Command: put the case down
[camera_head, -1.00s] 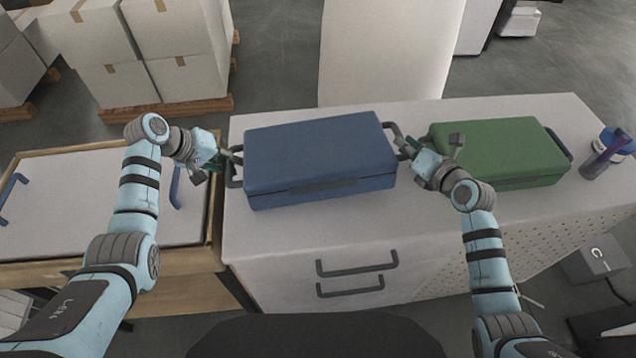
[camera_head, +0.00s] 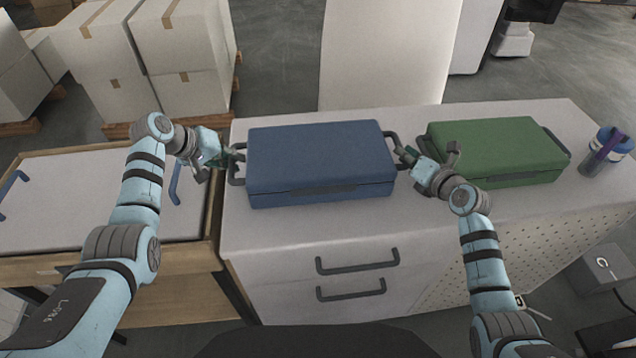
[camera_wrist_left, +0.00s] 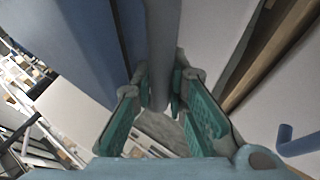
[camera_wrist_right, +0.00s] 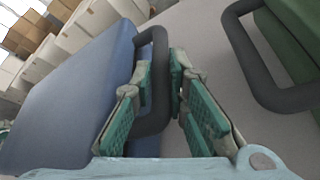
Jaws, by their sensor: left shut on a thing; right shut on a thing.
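The blue case (camera_head: 320,158) is level at the left part of the white counter (camera_head: 300,228), with a dark handle at each end. I cannot tell for sure whether its underside touches the counter. My left gripper (camera_head: 236,154) is shut on the case's left handle; this handle also shows between the fingers in the left wrist view (camera_wrist_left: 162,50). My right gripper (camera_head: 404,158) is shut on the right handle, which shows between the green-padded fingers in the right wrist view (camera_wrist_right: 160,85).
A green case (camera_head: 497,150) stands on the counter just right of my right gripper. A bottle (camera_head: 600,155) is at the counter's right end. A lower table with a pale lid (camera_head: 80,200) is at the left. Boxes (camera_head: 150,60) are stacked behind. The counter's front strip is clear.

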